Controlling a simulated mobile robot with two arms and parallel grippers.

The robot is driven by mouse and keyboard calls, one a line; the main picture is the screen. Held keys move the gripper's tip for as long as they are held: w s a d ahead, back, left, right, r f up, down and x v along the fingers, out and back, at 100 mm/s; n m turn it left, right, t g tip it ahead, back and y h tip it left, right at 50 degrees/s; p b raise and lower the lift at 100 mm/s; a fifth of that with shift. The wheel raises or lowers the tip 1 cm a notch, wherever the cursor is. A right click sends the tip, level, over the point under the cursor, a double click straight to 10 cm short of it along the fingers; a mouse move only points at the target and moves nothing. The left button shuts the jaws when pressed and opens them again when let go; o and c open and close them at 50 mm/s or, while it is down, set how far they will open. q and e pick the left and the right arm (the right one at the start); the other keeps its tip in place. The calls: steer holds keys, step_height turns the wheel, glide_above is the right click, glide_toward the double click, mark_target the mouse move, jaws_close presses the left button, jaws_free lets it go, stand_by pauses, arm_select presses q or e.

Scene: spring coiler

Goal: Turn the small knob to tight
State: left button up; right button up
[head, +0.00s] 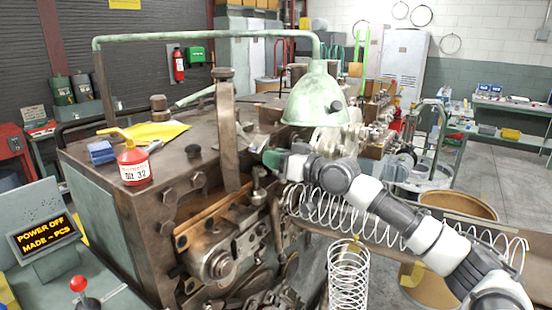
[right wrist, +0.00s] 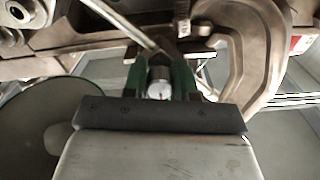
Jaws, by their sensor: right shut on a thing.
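The small knob (right wrist: 160,90) shows in the right wrist view as a short silver cylinder with a pale, dial-like face and a small red mark. It sits between the two green fingers of my right gripper (right wrist: 160,74), which is shut on it. In the head view, my right gripper (head: 271,159) reaches in from the right to the front of the brown coiling machine (head: 110,185), below the pale green lamp. The knob itself is hidden there by the gripper and machine parts. I cannot read its setting. My left gripper is not in view.
The green lamp shade (head: 318,97) hangs just above my right gripper. A coiled spring (head: 345,215) runs beside my right arm. A red oil can (head: 133,166) and a blue block (head: 101,152) stand on the machine top. A display (head: 44,236) reads POWER OFF.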

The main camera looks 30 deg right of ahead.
steer(key=shift+m, duration=0.3)
steer(key=m+p, duration=0.2)
steer(key=m, duration=0.1)
steer(key=shift+r+m, duration=0.15)
steer(key=shift+m, duration=0.25)
steer(key=m+p, duration=0.3)
steer(key=m, duration=0.1)
steer(key=m+p, duration=0.4)
steer(key=m, duration=0.1)
steer(key=shift+m, duration=0.4)
steer(key=shift+m+p, duration=1.6)
steer(key=shift+m, duration=0.2)
steer(key=o, duration=0.9)
steer(key=shift+d, duration=0.1)
steer(key=shift+o, duration=0.2)
